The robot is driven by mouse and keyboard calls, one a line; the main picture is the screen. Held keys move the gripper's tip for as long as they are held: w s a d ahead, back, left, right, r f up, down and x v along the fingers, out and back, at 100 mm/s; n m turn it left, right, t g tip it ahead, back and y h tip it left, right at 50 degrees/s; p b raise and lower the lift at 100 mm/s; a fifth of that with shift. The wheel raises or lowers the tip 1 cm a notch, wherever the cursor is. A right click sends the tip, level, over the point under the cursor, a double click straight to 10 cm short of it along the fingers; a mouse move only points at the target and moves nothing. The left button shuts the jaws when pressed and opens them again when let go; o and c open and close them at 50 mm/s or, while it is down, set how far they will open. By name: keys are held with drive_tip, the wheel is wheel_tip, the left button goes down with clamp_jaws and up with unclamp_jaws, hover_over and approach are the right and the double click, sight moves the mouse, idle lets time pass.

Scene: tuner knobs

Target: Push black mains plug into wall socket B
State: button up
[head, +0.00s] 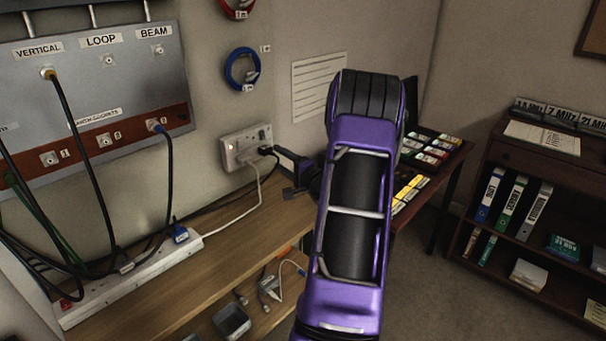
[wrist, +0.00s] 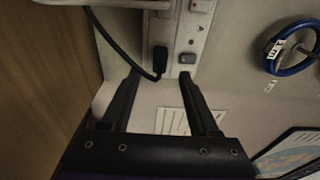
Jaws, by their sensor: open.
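The black mains plug (head: 265,150) is at the right part of the white wall socket plate (head: 235,141). In the wrist view the black plug (wrist: 160,60) sits against the socket plate (wrist: 196,30), with its black cable looping off to the upper left. I cannot tell how deep its pins sit, and no letter B is readable. My gripper (head: 289,174) is just right of the plug in the head view, partly hidden by my purple arm. In the wrist view my gripper (wrist: 158,75) is open and empty, its fingertips on either side just short of the plug.
A grey switch (wrist: 187,58) is beside the black plug. A wooden shelf (head: 215,245) and white power strip (head: 130,280) lie below. A blue coil (head: 242,69) hangs above.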

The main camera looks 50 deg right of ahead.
drive_tip(key=s+a, duration=0.1)
drive_tip(key=s, duration=1)
drive_tip(key=shift+s+a, duration=0.25)
drive_tip(key=shift+s, duration=0.15)
